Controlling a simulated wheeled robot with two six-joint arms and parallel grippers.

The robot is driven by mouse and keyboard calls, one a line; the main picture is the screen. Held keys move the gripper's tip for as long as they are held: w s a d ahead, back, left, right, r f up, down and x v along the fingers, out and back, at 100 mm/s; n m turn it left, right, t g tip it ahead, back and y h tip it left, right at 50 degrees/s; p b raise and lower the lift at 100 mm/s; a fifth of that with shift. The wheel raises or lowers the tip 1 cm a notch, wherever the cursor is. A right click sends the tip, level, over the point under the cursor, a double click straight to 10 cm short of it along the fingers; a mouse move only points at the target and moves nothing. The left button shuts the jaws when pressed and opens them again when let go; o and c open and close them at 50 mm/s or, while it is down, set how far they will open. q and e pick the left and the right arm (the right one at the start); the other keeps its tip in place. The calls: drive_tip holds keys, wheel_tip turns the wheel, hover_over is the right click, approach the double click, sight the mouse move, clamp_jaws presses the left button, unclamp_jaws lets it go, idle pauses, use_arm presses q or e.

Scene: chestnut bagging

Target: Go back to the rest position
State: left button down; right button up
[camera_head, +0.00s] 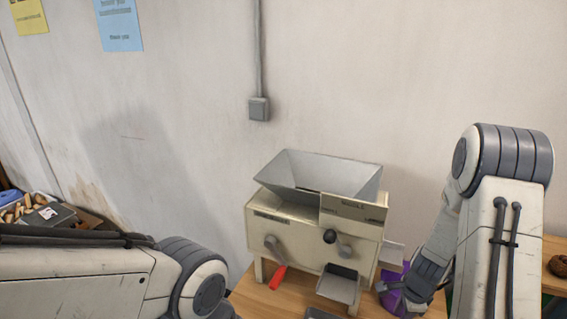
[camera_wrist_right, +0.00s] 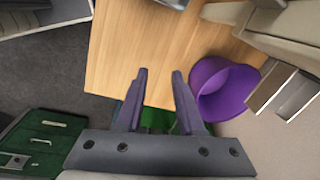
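My right gripper (camera_wrist_right: 160,73) is open in the right wrist view, with nothing between its two dark fingers. It is above the edge of the wooden table (camera_wrist_right: 135,40). A purple round container (camera_wrist_right: 222,88) is just right of the fingers, apart from them in that view. In the head view the purple container (camera_head: 392,274) is partly hidden behind my right wrist, beside the machine. My left arm comes in at the lower left of the head view, and its gripper is out of the picture.
A cream machine (camera_head: 310,225) with a grey hopper (camera_head: 318,172), red lever (camera_head: 278,279) and grey chute (camera_head: 338,288) stands on the table against the wall. Green drawers (camera_wrist_right: 45,140) stand at the lower left of the wrist view. A brown round object (camera_head: 558,265) lies far right.

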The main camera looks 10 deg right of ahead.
drive_tip(key=s+a+r+n+y, duration=0.1)
drive_tip(key=a+r+n, duration=0.55)
drive_tip(key=a, duration=0.45)
drive_tip(key=s+a+r+n+y, duration=0.1)
drive_tip(key=a+r+n, duration=0.5)
drive_tip(key=a, duration=0.4)
drive_tip(key=s+a+r+n, duration=0.3)
drive_tip(key=s+a+n, duration=0.1)
drive_tip(key=s+n, duration=0.3)
drive_tip(key=s+a+r+n+g+b, duration=0.1)
drive_tip(key=s+a+r+n, duration=0.2)
drive_tip(key=s+n, duration=0.5)
drive_tip(key=shift+s+a+r+g+h, duration=0.3)
drive_tip(key=shift+s+a+h, duration=0.1)
drive_tip(key=shift+s+a, duration=0.4)
drive_tip(key=shift+d, duration=0.1)
